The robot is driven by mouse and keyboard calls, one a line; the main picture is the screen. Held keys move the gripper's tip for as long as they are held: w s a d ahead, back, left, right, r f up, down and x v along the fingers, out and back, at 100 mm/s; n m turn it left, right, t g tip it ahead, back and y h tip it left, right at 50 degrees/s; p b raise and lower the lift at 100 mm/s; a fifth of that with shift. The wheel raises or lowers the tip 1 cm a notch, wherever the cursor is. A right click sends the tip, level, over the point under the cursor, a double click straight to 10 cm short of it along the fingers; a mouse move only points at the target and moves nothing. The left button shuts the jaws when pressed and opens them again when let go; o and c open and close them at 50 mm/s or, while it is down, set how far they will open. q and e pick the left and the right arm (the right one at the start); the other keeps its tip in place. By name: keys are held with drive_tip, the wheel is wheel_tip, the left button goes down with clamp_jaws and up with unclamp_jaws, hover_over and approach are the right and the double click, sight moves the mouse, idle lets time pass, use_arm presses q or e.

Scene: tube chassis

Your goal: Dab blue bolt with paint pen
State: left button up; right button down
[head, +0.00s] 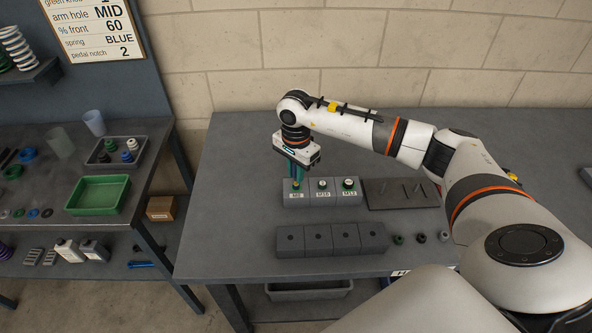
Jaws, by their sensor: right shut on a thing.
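My right gripper (296,178) points down over the block marked M8, the left one in a row of labelled blocks (322,197). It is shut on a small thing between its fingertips. The thing is too small and too covered to tell whether it is the paint pen. The blue bolt is not clearly visible there. My left gripper is out of view.
A row of grey blocks with holes (332,239) lies in front. A dark plate (402,193) with pins is to the right, with several small dark nuts (421,238) before it. A side bench at left holds a green tray (98,195) and a grey tray (116,151).

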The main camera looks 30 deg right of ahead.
drive_tip(key=shift+r, duration=0.55)
drive_tip(key=shift+b, duration=0.3)
idle(0.8)
drive_tip(key=shift+f, duration=0.25)
drive_tip(key=shift+f+b, duration=0.4)
drive_tip(key=shift+b, duration=0.2)
drive_tip(key=shift+r, duration=0.1)
drive_tip(key=shift+r, duration=0.55)
idle(1.0)
